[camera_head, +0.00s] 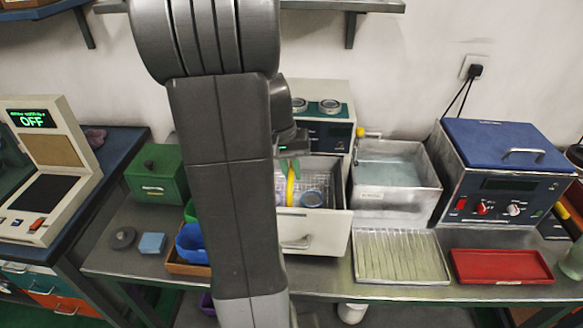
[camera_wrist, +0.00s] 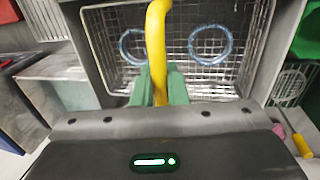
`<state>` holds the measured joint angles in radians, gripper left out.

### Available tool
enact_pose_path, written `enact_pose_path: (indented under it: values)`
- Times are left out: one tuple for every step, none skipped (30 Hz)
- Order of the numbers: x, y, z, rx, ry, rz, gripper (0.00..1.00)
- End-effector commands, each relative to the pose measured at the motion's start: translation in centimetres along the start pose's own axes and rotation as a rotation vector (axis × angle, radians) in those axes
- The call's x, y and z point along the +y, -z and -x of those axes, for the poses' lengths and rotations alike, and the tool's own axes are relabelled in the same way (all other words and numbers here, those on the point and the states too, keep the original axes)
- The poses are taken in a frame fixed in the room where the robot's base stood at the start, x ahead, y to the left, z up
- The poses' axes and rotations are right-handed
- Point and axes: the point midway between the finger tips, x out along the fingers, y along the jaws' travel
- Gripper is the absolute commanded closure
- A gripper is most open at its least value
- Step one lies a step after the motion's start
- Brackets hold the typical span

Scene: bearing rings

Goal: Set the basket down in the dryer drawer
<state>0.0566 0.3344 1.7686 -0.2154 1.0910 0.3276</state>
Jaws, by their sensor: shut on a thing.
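The wire basket (camera_wrist: 185,57) hangs from its yellow handle (camera_wrist: 156,40), with two metallic rings lying in it, a left ring (camera_wrist: 133,46) and a right ring (camera_wrist: 210,45). My gripper (camera_wrist: 157,82) has its green fingers shut on the yellow handle. In the head view, my gripper (camera_head: 290,168) is over the open dryer drawer (camera_head: 318,232), and the basket (camera_head: 312,184) shows inside the drawer's outline. My arm hides the left part of the drawer. I cannot tell whether the basket touches the drawer floor.
Right of the drawer stand a water tank (camera_head: 395,180), a ribbed tray (camera_head: 400,257), a red tray (camera_head: 500,266) and a blue-lidded machine (camera_head: 508,170). A green box (camera_head: 157,172) and blue bin (camera_head: 192,245) are to the left. The dryer body (camera_head: 325,130) rises behind.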

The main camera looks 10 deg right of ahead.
Motion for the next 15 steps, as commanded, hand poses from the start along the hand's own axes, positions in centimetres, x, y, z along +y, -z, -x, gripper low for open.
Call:
enact_pose_path:
  values:
    - [-0.2,0.0,-0.9,0.0,-0.001,0.0,1.0]
    - [-0.2,0.0,-1.2,0.0,-0.001,0.0,1.0]
    - [-0.3,0.0,-1.6,-0.001,-0.001,0.0,1.0]
    - [-0.4,0.0,-1.9,-0.001,-0.001,0.0,1.0]
    - [-0.4,0.0,-2.2,-0.001,-0.001,0.0,1.0]
    - [-0.5,0.0,-2.6,-0.001,-0.001,0.0,1.0]
    - [-0.6,0.0,-3.0,-0.001,-0.001,0.0,1.0]
    - [-0.6,0.0,-3.2,0.0,-0.001,0.0,1.0]
    - [-0.7,0.0,-3.6,0.0,-0.001,0.0,1.0]
    - [-0.8,0.0,-4.0,0.0,-0.001,0.0,1.0]
    - [-0.8,0.0,-4.2,0.0,-0.001,0.0,1.0]
    - [-0.9,0.0,-4.7,0.0,-0.001,0.0,1.0]
    - [-1.0,0.0,-4.9,0.0,-0.001,0.0,1.0]
    - [-1.0,0.0,-5.2,0.0,-0.001,0.0,1.0]
    - [-1.1,0.0,-5.6,0.0,-0.001,0.0,1.0]
